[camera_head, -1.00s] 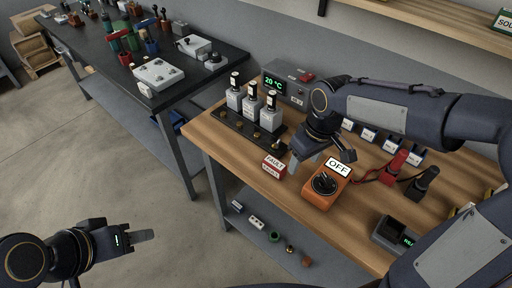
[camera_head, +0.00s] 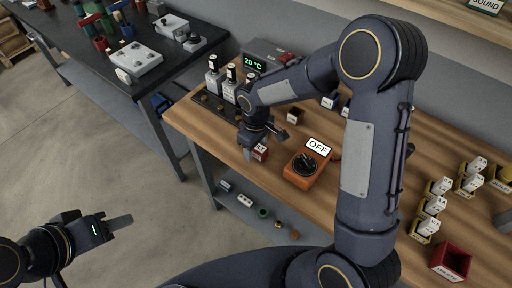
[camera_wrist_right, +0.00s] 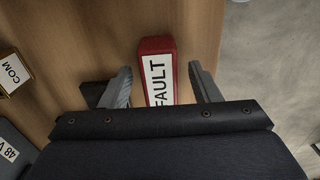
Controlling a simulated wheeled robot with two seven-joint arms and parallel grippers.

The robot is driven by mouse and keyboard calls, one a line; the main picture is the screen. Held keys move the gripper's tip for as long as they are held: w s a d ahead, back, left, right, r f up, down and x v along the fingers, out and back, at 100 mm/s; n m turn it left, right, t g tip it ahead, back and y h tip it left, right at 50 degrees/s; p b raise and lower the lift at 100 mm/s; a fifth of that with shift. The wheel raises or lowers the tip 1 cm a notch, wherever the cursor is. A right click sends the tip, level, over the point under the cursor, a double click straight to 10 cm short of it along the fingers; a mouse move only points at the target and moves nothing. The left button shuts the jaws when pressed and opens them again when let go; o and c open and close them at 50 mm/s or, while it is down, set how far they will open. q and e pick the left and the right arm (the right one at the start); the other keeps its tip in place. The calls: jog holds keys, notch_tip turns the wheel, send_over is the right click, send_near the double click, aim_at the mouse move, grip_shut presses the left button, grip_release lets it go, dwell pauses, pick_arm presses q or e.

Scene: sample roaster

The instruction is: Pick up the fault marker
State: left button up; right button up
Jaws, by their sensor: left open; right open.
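The fault marker (camera_head: 262,153) is a small red block with a white label, standing on the wooden bench near its front edge. In the right wrist view the marker (camera_wrist_right: 156,48) shows its red end and a white face reading FAULT. My right gripper (camera_wrist_right: 160,75) is open, with one finger on each side of the marker and a gap on both sides. In the head view my right gripper (camera_head: 258,152) is low at the marker and partly covers it. My left gripper (camera_head: 122,221) is over the floor at the left, away from the bench.
An orange switch box (camera_head: 301,175) with an OFF sign stands just right of the marker. Bottles (camera_head: 213,80) in a dark rack and a grey 20 °C unit (camera_head: 262,58) stand behind. A red bin (camera_head: 451,262) is at the right. A shelf (camera_head: 250,215) lies below the bench.

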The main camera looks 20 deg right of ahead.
jog(key=c, duration=1.1)
